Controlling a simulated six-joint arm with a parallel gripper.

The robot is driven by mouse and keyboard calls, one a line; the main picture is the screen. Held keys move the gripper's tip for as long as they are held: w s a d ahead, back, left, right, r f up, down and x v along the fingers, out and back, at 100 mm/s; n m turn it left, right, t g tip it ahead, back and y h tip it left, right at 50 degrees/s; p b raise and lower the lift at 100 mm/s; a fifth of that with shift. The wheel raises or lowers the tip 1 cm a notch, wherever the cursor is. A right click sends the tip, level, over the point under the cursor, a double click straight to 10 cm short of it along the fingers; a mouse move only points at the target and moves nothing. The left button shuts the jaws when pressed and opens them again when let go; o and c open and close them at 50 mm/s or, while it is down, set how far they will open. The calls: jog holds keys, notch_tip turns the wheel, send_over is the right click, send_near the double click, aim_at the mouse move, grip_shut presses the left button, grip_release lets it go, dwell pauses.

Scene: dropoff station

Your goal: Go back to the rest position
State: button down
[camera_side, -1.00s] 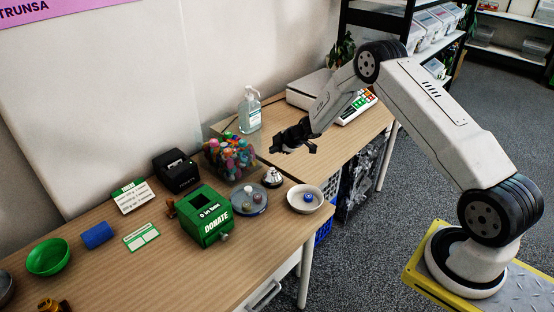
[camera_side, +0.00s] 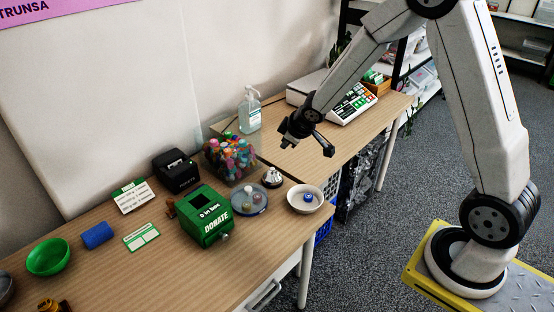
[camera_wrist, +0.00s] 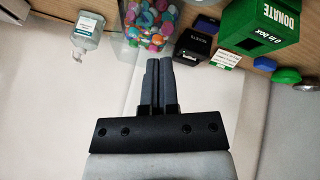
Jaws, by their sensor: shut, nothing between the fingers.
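On the desk are a jar of colourful caps (camera_side: 231,157), a pump bottle (camera_side: 249,112), a bell (camera_side: 272,178), a white bowl (camera_side: 305,199), a blue-grey dish (camera_side: 249,201), a black box (camera_side: 176,171) and a green bowl (camera_side: 48,257).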

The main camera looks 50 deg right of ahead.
jog(key=s+a+r+m+g, duration=0.1)
jog(key=s+a, duration=0.1)
jog(key=s, duration=0.4)
jog(key=s+a+m+g, duration=0.1)
jog(key=s+a+m, duration=0.1)
jog(key=s, duration=0.5)
jog(key=s+a+r+m+g+y, duration=0.1)
jog(key=s+a+g, duration=0.1)
jog(key=s+a, duration=0.2)
jog(key=s, duration=0.3)
jog(key=shift+a+r, duration=0.15)
jog(key=shift+r, duration=0.15)
jog(key=shift+s, duration=0.1)
